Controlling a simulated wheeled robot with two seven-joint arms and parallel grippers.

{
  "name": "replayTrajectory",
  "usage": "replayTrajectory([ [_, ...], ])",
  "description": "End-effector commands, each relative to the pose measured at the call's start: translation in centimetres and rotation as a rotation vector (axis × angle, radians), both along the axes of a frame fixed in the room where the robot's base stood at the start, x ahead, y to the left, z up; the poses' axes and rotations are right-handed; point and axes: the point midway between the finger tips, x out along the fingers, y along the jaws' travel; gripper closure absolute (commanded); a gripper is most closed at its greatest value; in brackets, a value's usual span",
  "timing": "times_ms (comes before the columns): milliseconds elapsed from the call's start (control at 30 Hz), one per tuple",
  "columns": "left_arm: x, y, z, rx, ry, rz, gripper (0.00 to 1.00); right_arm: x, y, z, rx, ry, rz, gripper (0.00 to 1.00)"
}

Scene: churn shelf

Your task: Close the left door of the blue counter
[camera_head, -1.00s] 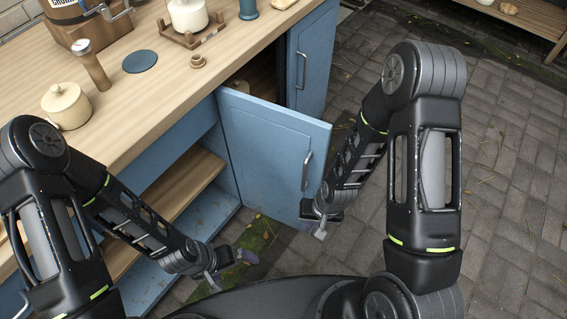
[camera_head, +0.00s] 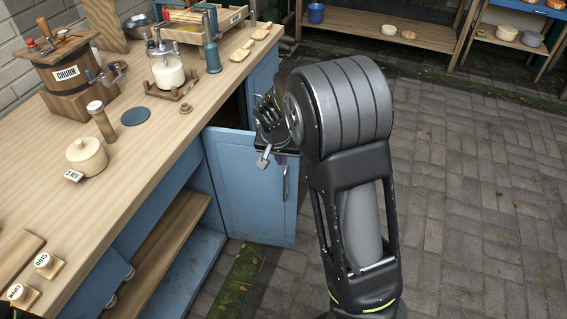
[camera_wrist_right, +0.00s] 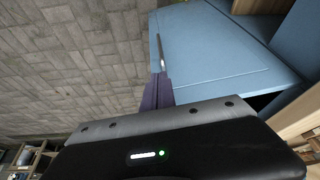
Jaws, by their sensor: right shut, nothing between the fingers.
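The left door (camera_head: 240,188) of the blue counter stands open, swung out from the counter front over the paving. Its metal handle (camera_head: 285,183) is near the free edge. In the right wrist view the door (camera_wrist_right: 215,45) fills the upper right, with the handle (camera_wrist_right: 160,50) just beyond the fingers. My right gripper (camera_head: 264,158) is shut and empty, by the door's upper edge near the handle side. The fingers also show in the right wrist view (camera_wrist_right: 157,92). Whether they touch the door I cannot tell. My left gripper is out of view.
The wooden countertop (camera_head: 130,170) carries a churn (camera_head: 65,75), a lidded pot (camera_head: 87,155) and smaller items. An open lower shelf (camera_head: 165,245) lies left of the door. Paving (camera_head: 460,200) to the right is clear. Shelves (camera_head: 385,28) stand at the back.

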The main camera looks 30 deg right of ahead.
Motion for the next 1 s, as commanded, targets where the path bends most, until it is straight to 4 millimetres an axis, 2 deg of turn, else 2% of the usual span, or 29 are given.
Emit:
replayTrajectory([
  [167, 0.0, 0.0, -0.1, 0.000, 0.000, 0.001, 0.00, 0.1, -0.2, -0.6, -0.001, 0.001, 0.001, 1.00],
  [333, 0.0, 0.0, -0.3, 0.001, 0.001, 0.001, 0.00, 0.5, -0.7, -2.3, -0.001, 0.002, -0.002, 1.00],
  [733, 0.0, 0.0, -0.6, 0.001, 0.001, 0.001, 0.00, 2.5, -2.7, -9.5, 0.000, 0.004, 0.000, 1.00],
  [1000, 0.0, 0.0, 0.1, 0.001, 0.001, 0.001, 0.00, 5.0, -5.1, -9.3, 0.001, 0.001, 0.000, 1.00],
])
